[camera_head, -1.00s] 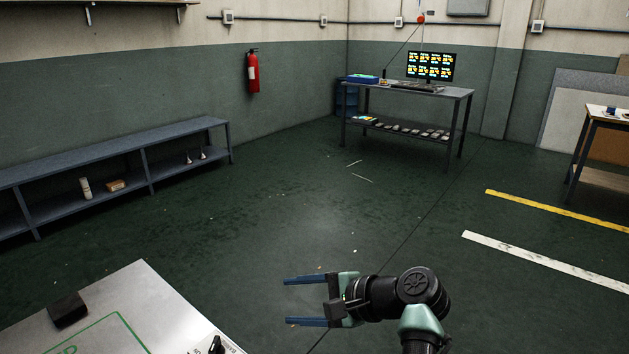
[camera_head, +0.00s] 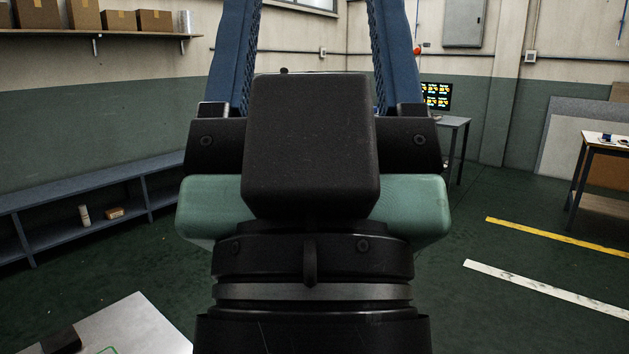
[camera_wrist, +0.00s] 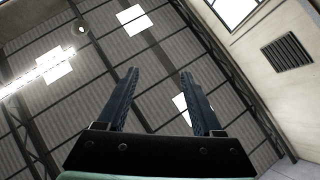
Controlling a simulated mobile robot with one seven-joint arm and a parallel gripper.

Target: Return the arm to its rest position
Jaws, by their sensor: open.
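My gripper (camera_head: 312,30) fills the middle of the head view, close to the camera and pointing upward. Its two blue fingers stand wide apart with nothing between them, and their tips run out of the top of the picture. In the wrist view my gripper (camera_wrist: 158,75) is also open and empty, with both fingers pointing toward the ceiling (camera_wrist: 60,110). My wrist and hand hide the centre of the floor and most of the far table.
A white-topped surface (camera_head: 140,325) with a black block (camera_head: 60,340) is at the lower left. A long low shelf bench (camera_head: 110,180) runs along the left wall. A table (camera_head: 600,140) stands at the right. The floor around the yellow line (camera_head: 550,236) is clear.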

